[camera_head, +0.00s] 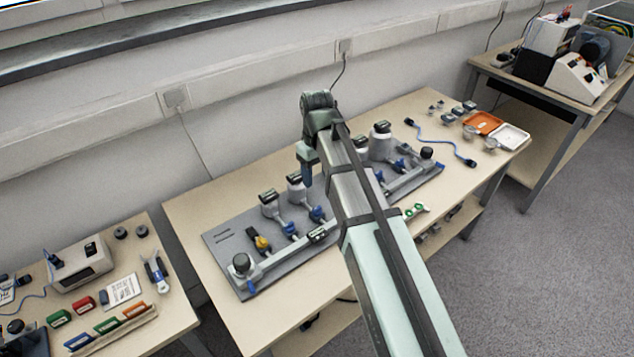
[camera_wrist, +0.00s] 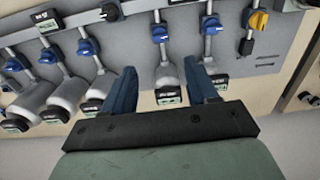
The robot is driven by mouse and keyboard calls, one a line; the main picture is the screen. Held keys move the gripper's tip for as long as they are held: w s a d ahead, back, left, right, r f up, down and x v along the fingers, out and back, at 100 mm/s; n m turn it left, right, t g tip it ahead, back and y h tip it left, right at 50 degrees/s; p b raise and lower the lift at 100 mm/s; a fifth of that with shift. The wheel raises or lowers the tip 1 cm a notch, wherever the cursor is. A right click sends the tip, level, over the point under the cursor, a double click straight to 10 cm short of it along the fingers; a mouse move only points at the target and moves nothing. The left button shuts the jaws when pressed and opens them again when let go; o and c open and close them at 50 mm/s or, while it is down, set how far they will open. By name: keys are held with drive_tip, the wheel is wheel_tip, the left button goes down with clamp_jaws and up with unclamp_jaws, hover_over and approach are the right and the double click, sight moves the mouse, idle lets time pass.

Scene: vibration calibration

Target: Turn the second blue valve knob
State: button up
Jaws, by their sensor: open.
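Several blue valve knobs sit in a row on a grey panel. In the head view, blue knobs show at the left (camera_head: 289,229), beside it (camera_head: 317,214), and at the right (camera_head: 401,164). The wrist view shows one blue knob next to the yellow one (camera_wrist: 212,25) and a second blue knob from there (camera_wrist: 158,33). My gripper (camera_head: 307,178) is over the panel, fingers down. In the wrist view my gripper (camera_wrist: 160,68) is open and empty. The second knob appears just beyond the gap between its fingertips, apart from them. My arm hides the panel's middle in the head view.
A yellow knob (camera_head: 262,243) is at the panel's left part. White-grey canisters with labels stand behind the knobs, such as one canister (camera_head: 297,188). A wall rises close behind.

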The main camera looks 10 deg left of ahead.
drive_tip(key=shift+r, duration=0.6)
drive_tip(key=shift+d, duration=0.1)
